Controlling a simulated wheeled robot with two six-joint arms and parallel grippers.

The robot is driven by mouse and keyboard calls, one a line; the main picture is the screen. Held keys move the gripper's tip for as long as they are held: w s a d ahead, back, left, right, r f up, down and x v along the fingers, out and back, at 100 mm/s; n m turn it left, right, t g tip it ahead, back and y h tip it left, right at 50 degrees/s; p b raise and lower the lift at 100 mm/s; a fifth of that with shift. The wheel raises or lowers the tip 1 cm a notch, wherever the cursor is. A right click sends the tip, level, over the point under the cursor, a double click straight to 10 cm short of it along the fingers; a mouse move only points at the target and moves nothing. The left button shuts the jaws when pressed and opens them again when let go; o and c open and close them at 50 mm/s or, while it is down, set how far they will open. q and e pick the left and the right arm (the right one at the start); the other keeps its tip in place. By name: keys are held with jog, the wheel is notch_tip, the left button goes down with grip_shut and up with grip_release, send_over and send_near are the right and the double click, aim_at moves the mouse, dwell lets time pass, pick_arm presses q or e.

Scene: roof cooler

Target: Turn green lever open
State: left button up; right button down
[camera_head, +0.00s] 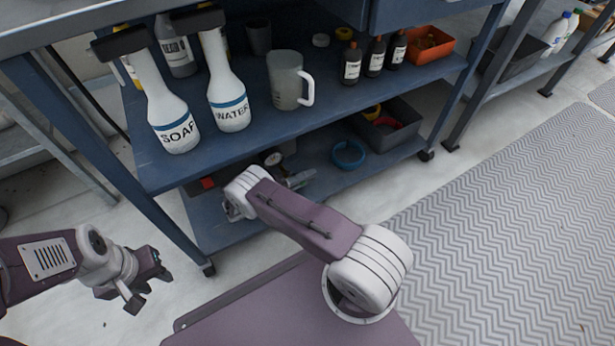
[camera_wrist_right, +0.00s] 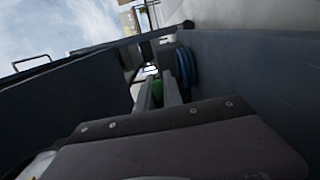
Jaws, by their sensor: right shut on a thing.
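The blue rack (camera_head: 270,125) carries a soap bottle (camera_head: 168,112), a water bottle (camera_head: 227,95) and a clear jug (camera_head: 287,80) above my right wrist. A blue coil (camera_head: 348,154) and a dark bin (camera_head: 395,130) sit on the lower shelf. The patterned mat (camera_head: 510,220) is clear.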

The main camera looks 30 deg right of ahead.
jog(key=c, duration=1.5)
grip_release()
jog(key=a, duration=0.7)
jog(key=shift+w+a+f, duration=0.1)
jog(key=shift+w+a, duration=0.05)
jog(key=shift+a, duration=0.85)
